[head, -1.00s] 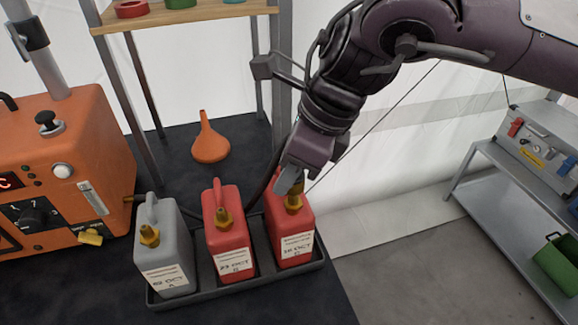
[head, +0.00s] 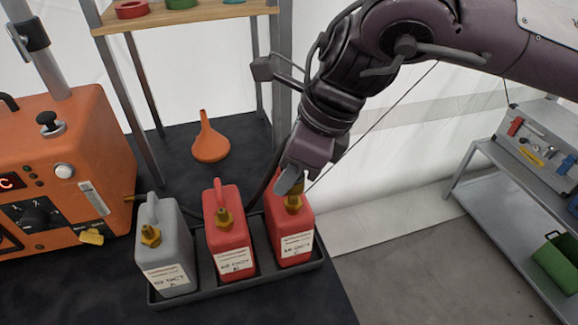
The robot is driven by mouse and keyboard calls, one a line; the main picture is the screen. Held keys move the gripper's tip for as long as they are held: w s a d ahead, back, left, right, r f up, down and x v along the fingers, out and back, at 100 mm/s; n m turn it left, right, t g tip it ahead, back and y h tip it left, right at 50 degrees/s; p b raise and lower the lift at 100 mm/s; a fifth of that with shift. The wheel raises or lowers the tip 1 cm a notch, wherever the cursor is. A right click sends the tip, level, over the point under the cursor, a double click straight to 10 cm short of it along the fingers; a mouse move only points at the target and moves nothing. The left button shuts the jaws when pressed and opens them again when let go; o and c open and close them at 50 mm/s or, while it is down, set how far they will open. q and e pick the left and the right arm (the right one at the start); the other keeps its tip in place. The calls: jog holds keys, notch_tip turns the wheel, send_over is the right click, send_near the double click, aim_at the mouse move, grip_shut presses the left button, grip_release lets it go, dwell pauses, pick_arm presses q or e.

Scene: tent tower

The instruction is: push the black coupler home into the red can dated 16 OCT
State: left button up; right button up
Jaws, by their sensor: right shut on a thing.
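The red can (head: 290,228) at the right end of the tray carries a label that seems to read 16 OCT, though the print is small. A brass fitting (head: 293,202) sits at its top front. My right gripper (head: 291,184) is directly over that fitting, pointing down, and is shut on the black coupler. The coupler is mostly hidden by the fingers, so I cannot tell how deep it sits. A black hose (head: 266,178) runs from the gripper down behind the cans. My left gripper is not in view.
A middle red can (head: 229,235) and a grey can (head: 165,250) share the dark tray (head: 215,290). An orange heater unit (head: 70,170) stands left, an orange funnel (head: 210,142) behind. A metal bench (head: 505,200) stands at right.

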dwell(0.4)
jog(key=shift+f+b, duration=1.05)
jog(key=shift+f, duration=0.7)
jog(key=o, duration=1)
jog(key=v, duration=0.8)
jog(key=shift+f, duration=0.1)
